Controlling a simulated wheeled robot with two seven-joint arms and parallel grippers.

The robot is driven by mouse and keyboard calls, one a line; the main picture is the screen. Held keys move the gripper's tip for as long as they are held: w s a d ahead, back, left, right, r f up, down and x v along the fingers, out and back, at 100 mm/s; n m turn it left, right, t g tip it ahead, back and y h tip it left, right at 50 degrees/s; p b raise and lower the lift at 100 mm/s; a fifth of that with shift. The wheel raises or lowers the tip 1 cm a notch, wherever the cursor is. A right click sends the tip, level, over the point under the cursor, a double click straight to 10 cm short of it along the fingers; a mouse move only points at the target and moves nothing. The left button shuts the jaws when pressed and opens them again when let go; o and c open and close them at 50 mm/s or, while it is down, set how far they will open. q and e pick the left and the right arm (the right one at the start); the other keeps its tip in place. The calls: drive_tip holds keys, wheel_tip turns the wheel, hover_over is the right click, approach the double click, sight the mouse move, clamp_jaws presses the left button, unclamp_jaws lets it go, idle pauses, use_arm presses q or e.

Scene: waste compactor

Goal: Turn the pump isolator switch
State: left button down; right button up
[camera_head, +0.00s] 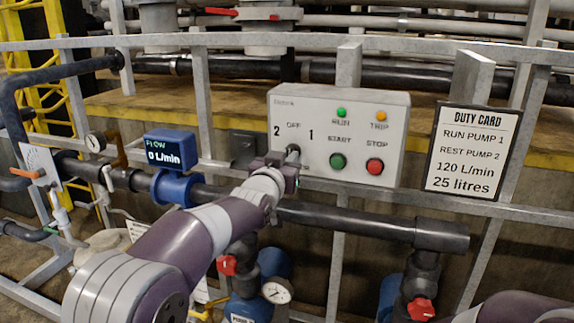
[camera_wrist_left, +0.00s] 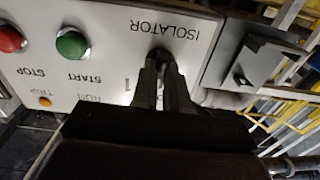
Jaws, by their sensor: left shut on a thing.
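The pale control box (camera_head: 370,105) stands at the rail, with marks 2, OFF and 1 around the isolator switch. My left gripper (camera_head: 288,162) is at the box's lower left and is shut on the dark isolator knob (camera_head: 293,150). In the left wrist view both fingers (camera_wrist_left: 162,72) close around the knob (camera_wrist_left: 160,54), beside the upside-down word ISOLATOR. The fingers cover most of the knob, so I cannot tell which mark it points to. My right gripper is out of view; only part of my right arm shows at lower right.
The green START button (camera_head: 338,161) and red STOP button (camera_head: 375,166) sit right of the switch. The flow display (camera_head: 170,150) reads 0 L/min. The duty card (camera_head: 469,151) says run pump 1, rest pump 2. Grey rails and a dark pipe (camera_head: 350,222) surround my left arm.

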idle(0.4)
use_arm(q)
drive_tip(key=c, duration=1.1)
unclamp_jaws()
drive_tip(key=shift+c, duration=0.2)
drive_tip(key=b+v, duration=0.4)
drive_tip(key=v, duration=0.8)
drive_tip(key=shift+s+b, duration=0.3)
drive_tip(key=shift+a, duration=0.1)
